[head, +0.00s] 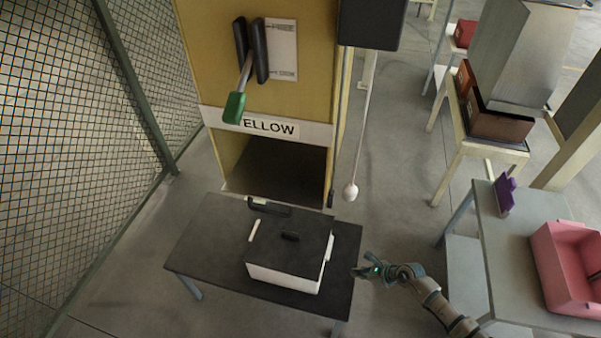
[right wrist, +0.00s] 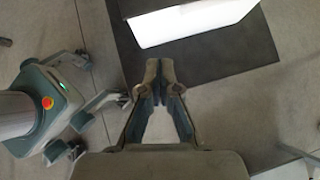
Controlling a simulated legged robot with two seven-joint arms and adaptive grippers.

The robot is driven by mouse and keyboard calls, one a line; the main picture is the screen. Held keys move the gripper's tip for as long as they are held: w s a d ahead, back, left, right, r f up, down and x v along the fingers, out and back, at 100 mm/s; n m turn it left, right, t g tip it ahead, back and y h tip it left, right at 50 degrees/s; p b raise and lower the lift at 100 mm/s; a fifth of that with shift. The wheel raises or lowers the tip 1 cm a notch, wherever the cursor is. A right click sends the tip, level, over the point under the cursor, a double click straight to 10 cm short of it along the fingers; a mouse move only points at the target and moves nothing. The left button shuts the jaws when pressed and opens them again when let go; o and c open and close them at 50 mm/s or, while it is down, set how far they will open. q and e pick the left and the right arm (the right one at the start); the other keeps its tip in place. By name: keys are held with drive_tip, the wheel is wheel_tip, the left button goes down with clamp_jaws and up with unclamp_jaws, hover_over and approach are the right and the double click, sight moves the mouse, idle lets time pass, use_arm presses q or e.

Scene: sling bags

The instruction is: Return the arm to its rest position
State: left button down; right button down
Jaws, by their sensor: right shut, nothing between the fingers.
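My right arm comes in from the lower right in the head view, with its gripper (head: 362,271) beside the right edge of the dark table (head: 205,245). In the right wrist view the two fingers of the right gripper (right wrist: 158,88) meet at their tips, shut with nothing between them. The gripper is apart from the white box with a black lid (head: 285,277) on that table. The white box also shows in the right wrist view (right wrist: 180,20). My left gripper is not in view.
A yellow cabinet (head: 190,20) labelled YELLOW, with a green-tipped lever (head: 235,105), stands behind the table. A white ball (head: 350,192) hangs on a cord. A mesh fence (head: 70,130) is at left. At right a grey table (head: 500,270) carries a pink bin (head: 555,270).

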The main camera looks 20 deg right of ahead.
drive_tip(key=w+a+f+m+t, duration=0.1)
drive_tip(key=a+m+t, duration=0.15)
drive_tip(key=m, duration=0.45)
drive_tip(key=w+a+f+m+t, duration=0.1)
drive_tip(key=a+f+m+t, duration=0.15)
drive_tip(key=m, duration=0.45)
drive_tip(key=s+d+f+m+g+h, duration=0.15)
drive_tip(key=s+f+m+h, duration=0.25)
drive_tip(key=s+f+m, duration=0.6)
drive_tip(key=s+f+m+g+h, duration=0.3)
drive_tip(key=s+f+m+h, duration=0.15)
drive_tip(key=f+m, duration=0.6)
drive_tip(key=s+a+f+m+g+y, duration=0.1)
drive_tip(key=s+a+f+m+g, duration=0.1)
drive_tip(key=s+a+m, duration=0.2)
drive_tip(key=s+a+f+m+g+y, duration=0.1)
drive_tip(key=s+a+f+m+g, duration=0.1)
drive_tip(key=s, duration=0.7)
drive_tip(key=shift+a+m+g, duration=0.65)
drive_tip(key=shift+a+m, duration=0.4)
drive_tip(key=shift+a, duration=0.2)
drive_tip(key=shift+d+y, duration=0.2)
drive_tip(key=shift+y, duration=0.05)
drive_tip(key=shift+a, duration=0.15)
